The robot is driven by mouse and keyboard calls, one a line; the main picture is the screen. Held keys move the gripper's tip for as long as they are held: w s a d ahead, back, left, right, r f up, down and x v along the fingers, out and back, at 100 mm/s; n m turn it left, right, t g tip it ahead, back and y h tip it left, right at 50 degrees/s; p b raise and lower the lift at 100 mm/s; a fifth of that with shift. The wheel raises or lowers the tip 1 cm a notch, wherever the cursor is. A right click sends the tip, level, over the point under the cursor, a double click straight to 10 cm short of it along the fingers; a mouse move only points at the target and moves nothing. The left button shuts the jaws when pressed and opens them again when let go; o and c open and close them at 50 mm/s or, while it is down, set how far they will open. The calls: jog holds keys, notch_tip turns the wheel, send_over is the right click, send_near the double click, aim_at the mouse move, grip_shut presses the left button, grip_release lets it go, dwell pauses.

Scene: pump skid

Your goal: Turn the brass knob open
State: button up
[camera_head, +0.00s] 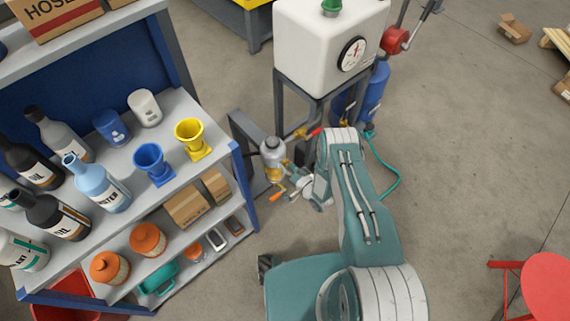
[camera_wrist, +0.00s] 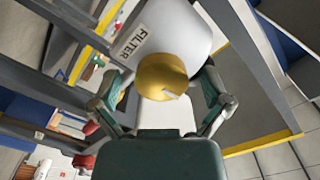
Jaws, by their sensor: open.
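The brass knob (camera_wrist: 163,78) is round and sits under the pale bowl of the filter (camera_wrist: 178,32), in the middle of the wrist view. A lighter pointer mark shows at its lower right edge. The filter also shows in the head view (camera_head: 273,155), with a brass-coloured part (camera_head: 274,174) at its lower end. My gripper (camera_wrist: 163,80) is open, one finger on each side of the knob. Gaps show between the fingers and the knob, and nothing is held. In the head view my arm partly hides the area around the gripper.
A blue shelf unit (camera_head: 237,165) with bottles and funnels stands left of the filter. A white tank (camera_head: 325,40) on a grey frame stands behind it. An orange-handled lever (camera_head: 278,195) is close below the filter. Floor at the right is mostly clear, with a red stool (camera_head: 545,290).

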jog(key=shift+w+a, duration=0.1)
jog(key=shift+w, duration=0.1)
jog(key=c, duration=1.2)
